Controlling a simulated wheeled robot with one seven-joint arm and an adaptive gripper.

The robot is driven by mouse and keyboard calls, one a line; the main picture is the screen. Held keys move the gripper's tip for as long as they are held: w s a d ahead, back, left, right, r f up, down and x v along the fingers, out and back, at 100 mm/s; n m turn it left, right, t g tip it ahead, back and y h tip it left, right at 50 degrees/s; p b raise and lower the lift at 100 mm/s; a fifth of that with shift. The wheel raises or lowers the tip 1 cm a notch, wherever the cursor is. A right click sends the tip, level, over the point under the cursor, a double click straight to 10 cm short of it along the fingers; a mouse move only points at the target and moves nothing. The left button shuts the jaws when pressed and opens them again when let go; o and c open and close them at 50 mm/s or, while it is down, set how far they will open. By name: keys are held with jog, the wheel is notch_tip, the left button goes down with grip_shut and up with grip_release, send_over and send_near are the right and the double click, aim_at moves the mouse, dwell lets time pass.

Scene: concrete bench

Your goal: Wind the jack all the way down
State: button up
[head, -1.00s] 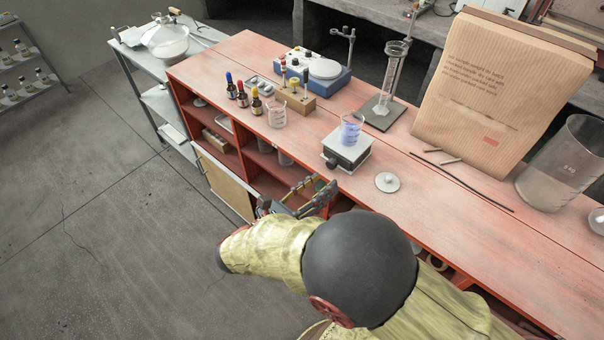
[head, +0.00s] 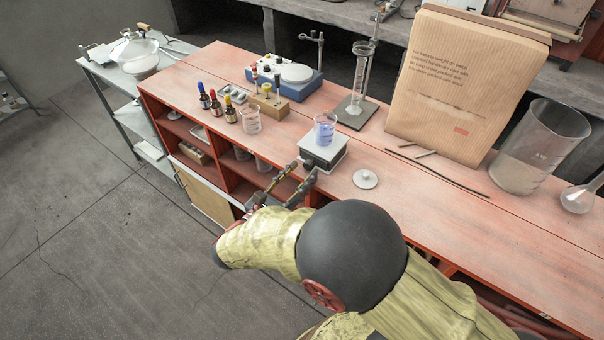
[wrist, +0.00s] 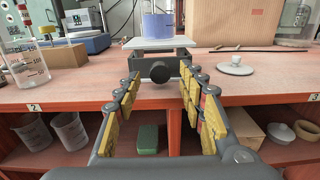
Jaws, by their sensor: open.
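The jack (head: 322,151) is a small lab jack with a pale top plate, standing near the front edge of the red bench. In the wrist view the jack (wrist: 184,63) shows its dark round knob (wrist: 160,72) facing me, and its top plate is raised above its base. A beaker of blue-violet liquid (head: 325,129) stands on the plate; its lower part also shows in the wrist view (wrist: 158,26). My gripper (head: 305,170) is open and empty in front of the bench edge. In the wrist view its fingers (wrist: 160,82) lie either side of the knob, apparently short of it.
A white lid (head: 365,179) lies right of the jack. An empty beaker (head: 251,121) and dropper bottles (head: 216,104) stand to the left. A paper sack (head: 455,90) and a large beaker (head: 535,150) stand right. Open shelves (wrist: 100,158) lie below the bench top.

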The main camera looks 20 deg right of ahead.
jog(key=shift+w+d, duration=0.35)
jog(key=shift+d, duration=0.15)
jog(key=c, duration=0.3)
grip_shut()
